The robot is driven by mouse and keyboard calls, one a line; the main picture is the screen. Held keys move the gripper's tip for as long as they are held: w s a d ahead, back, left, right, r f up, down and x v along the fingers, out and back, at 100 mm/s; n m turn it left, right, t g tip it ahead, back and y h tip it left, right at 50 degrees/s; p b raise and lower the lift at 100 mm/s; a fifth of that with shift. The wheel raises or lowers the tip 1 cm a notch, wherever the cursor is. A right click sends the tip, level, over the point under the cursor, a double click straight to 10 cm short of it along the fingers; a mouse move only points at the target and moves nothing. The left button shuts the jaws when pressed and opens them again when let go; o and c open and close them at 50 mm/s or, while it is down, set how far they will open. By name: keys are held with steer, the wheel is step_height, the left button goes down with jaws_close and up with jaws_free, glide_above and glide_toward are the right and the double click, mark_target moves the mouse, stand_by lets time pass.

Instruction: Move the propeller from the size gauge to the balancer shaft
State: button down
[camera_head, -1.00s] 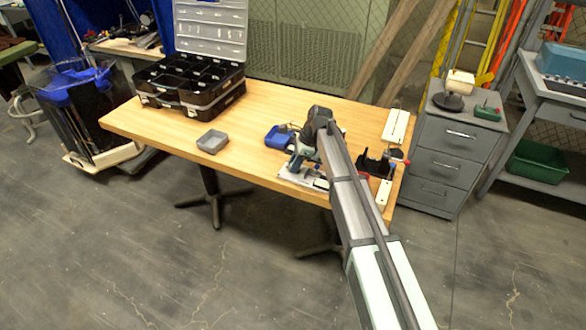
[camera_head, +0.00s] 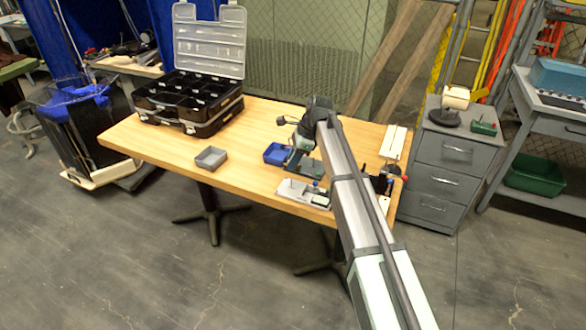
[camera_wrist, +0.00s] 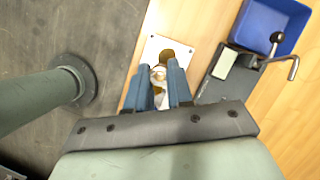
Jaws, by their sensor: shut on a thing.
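My gripper (camera_wrist: 158,82) points down at the tabletop in the wrist view, its two blue fingers shut on a small pale and brass-coloured thing, likely the propeller (camera_wrist: 159,73), mostly hidden between them. A white plate (camera_wrist: 152,46) with a brown-gold spot lies below and beyond the fingertips. In the head view a white plate fixture (camera_head: 291,187) with a small blue knob sits at the table's front edge; it may be the size gauge. A dark stand with a red knob (camera_head: 404,178) is partly hidden behind my arm at the right; I cannot tell whether it is the balancer.
A blue bin (camera_head: 277,153) and a grey fixture with a bent handle (camera_wrist: 222,78) stand close beside my gripper. A grey tray (camera_head: 210,158) and a black organizer case (camera_head: 190,112) are further left. A white slotted block (camera_head: 394,142) lies back right.

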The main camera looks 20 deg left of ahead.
steer(key=shift+r, duration=0.4)
steer(key=shift+d, duration=0.1)
steer(key=w+d+r+m+t, duration=0.2)
steer(key=w+d+m, duration=0.2)
steer(key=d, duration=0.5)
steer(key=w+d+r+m+t+h, duration=0.1)
steer(key=w+d+r+m+t, duration=0.1)
steer(key=w+d+m, duration=0.3)
steer(key=w+d+r+m+t, duration=0.2)
steer(key=w+d+m, duration=0.3)
steer(key=d+m, duration=0.4)
steer(key=d+r, duration=0.1)
steer(key=d, duration=0.4)
steer(key=shift+d+r+h, duration=0.3)
steer(key=shift+r+h, duration=0.1)
steer(key=shift+w, duration=0.1)
steer(key=shift+f, duration=2)
